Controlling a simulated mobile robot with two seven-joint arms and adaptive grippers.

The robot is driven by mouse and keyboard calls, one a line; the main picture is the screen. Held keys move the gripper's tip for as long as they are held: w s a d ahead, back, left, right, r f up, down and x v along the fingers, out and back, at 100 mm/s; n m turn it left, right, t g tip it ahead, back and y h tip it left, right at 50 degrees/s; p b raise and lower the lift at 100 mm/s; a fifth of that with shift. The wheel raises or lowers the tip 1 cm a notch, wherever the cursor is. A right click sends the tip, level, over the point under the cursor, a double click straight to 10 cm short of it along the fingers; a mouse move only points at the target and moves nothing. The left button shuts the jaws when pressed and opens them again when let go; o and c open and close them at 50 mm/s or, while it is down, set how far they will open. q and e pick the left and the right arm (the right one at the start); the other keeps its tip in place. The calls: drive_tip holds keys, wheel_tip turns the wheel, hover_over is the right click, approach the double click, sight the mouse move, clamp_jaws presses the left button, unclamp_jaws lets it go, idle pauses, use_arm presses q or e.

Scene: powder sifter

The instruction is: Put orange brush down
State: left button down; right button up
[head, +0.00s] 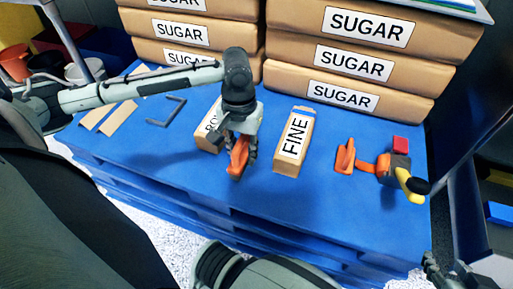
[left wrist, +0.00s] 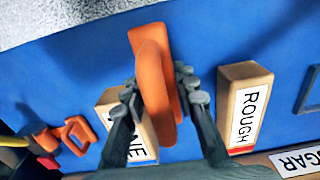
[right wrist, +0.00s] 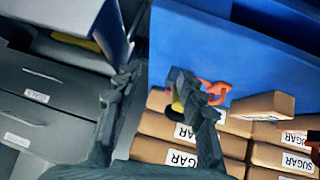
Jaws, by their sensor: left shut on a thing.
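The orange brush (head: 238,156) is held in my left gripper (head: 240,140), above the blue pallet table (head: 140,155) between the ROUGH box and the FINE box. In the left wrist view the orange brush (left wrist: 153,75) stands between the two fingers of my left gripper (left wrist: 155,105), which are shut on it. My right gripper (head: 440,270) is at the lower right of the head view, off the table's edge. In the right wrist view the fingers of my right gripper (right wrist: 150,85) are wide apart with nothing between them.
The FINE box (head: 293,143) and partly hidden ROUGH box (head: 208,128) stand on the table. An orange tool with a yellow handle (head: 385,168) lies at right. Stacked sugar bags (head: 345,95) line the back. A dark bracket (head: 165,112) lies left. The table's front left is clear.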

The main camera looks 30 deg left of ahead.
use_arm(q)
drive_tip(key=w+f, duration=0.1)
drive_tip(key=w, duration=0.1)
drive_tip(key=w+f+b, duration=0.1)
drive_tip(key=w+f, duration=0.2)
drive_tip(key=w, duration=0.2)
drive_tip(key=shift+a+f, duration=0.2)
drive_tip(key=shift+a, duration=0.15)
wheel_tip(320, 180, down, 4)
drive_tip(key=shift+r+b, duration=0.1)
drive_tip(key=shift+b, duration=0.7)
use_arm(e)
drive_tip(key=w+a+r+n+t+y, duration=0.1)
drive_tip(key=w+a+r+t+y, duration=0.3)
drive_tip(key=a+r+t, duration=0.3)
wheel_tip(320, 180, up, 5)
drive_tip(key=shift+w+a+f, duration=0.1)
drive_tip(key=shift+w+a, duration=0.55)
drive_tip(key=shift+a, duration=0.45)
use_arm(q)
drive_tip(key=c, duration=1.5)
unclamp_jaws()
use_arm(e)
drive_tip(key=shift+d+f, duration=0.25)
drive_tip(key=shift+f, duration=0.2)
use_arm(q)
drive_tip(key=shift+o, duration=0.2)
